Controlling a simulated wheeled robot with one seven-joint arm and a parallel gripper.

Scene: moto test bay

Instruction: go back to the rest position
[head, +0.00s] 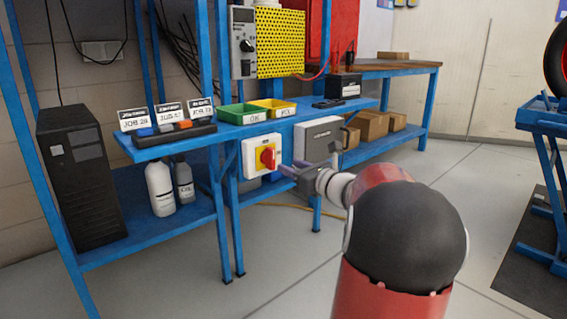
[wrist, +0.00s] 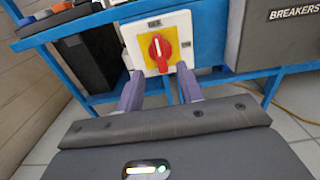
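My gripper (head: 290,171) is in front of a white switch box with a red rotary knob on a yellow plate. In the wrist view my gripper (wrist: 160,88) has its two purple fingers apart, with nothing between them. The red knob (wrist: 159,50) shows just beyond the fingertips, its handle close to upright, on the yellow plate of the switch box (wrist: 130,32). In the head view the red knob (head: 267,157) is left of the fingertips. I cannot tell for sure whether a fingertip touches the box.
The blue bench (head: 175,142) carries label cards, a green bin (head: 243,113) and a yellow bin (head: 273,106). A grey breakers box (head: 318,139) is right of the switch. A black tower (head: 80,170) stands left. Open floor (head: 475,190) lies right of my arm.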

